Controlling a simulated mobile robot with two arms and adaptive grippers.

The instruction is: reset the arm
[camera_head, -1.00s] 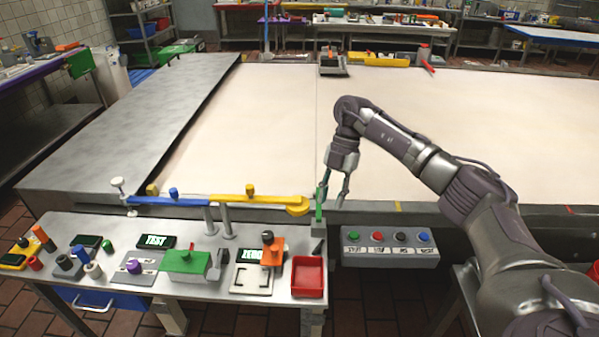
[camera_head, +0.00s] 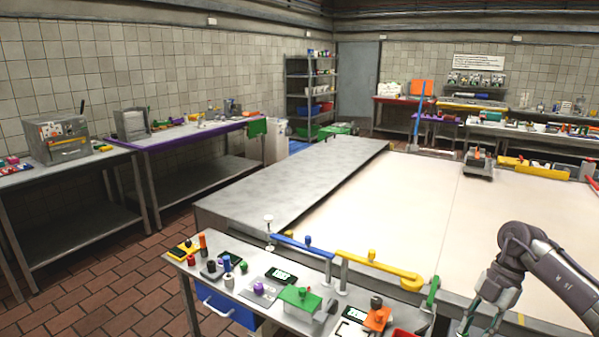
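My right arm (camera_head: 560,275) comes in from the lower right corner, its grey wrist bent downward. My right gripper (camera_head: 478,318) points down at the near edge of the large pale work surface (camera_head: 380,215). Its fingers look apart with nothing seen between them; the tips are close to the bottom edge of the picture. A green upright handle (camera_head: 432,293) stands just left of the gripper, with a gap between them. My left gripper is not in view.
A small grey table with blue and yellow bars (camera_head: 380,264), a green box (camera_head: 300,299) and an orange part (camera_head: 377,318) lies left of the gripper. A grey metal slab (camera_head: 300,175) borders the pale surface. Benches (camera_head: 200,130) line the left wall; open tiled floor lies between.

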